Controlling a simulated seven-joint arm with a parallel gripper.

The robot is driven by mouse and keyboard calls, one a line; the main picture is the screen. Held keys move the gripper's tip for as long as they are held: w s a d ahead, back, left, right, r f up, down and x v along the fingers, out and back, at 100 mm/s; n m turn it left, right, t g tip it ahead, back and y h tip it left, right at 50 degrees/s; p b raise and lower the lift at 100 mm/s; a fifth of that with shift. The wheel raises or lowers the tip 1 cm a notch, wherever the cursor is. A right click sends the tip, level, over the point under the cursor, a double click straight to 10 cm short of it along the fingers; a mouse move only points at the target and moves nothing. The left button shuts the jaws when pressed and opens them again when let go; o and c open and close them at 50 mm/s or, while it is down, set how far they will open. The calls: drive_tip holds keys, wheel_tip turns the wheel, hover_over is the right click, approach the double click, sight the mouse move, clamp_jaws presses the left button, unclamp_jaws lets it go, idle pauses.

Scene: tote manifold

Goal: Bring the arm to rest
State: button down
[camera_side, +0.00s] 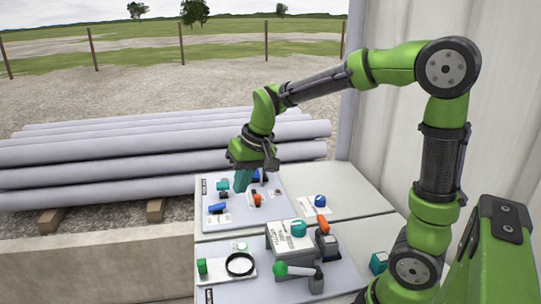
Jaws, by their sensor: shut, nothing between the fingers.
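My gripper (252,184) is at the end of my green arm, pointing down over the back panel (217,234) on the work table. It is shut and nothing shows held in it. It hangs close above the panel's small parts; whether it touches any of them cannot be told. Near it are a teal part (222,186), an orange-red part (257,199) and a blue part (217,208). My wrist and gripper hide some of the panel behind them.
The front panel (222,293) carries a grey box (290,243), a black ring (240,264), a green-knobbed lever (281,269) and an orange-handled part (323,227). A blue knob (320,201) stands to the right. The table's right rear (345,187) is clear. A pale wall (510,110) rises at right.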

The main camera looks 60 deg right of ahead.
drive_tip(key=s+a+r+t, duration=0.1)
drive_tip(key=s+a+r, duration=0.1)
drive_tip(key=s, duration=0.5)
drive_tip(key=s+a+r+t, duration=0.2)
drive_tip(key=s, duration=0.5)
drive_tip(key=shift+s+a+n+t+y, duration=0.15)
drive_tip(key=shift+s+n+t+y, duration=0.15)
drive_tip(key=shift+s+y, duration=0.1)
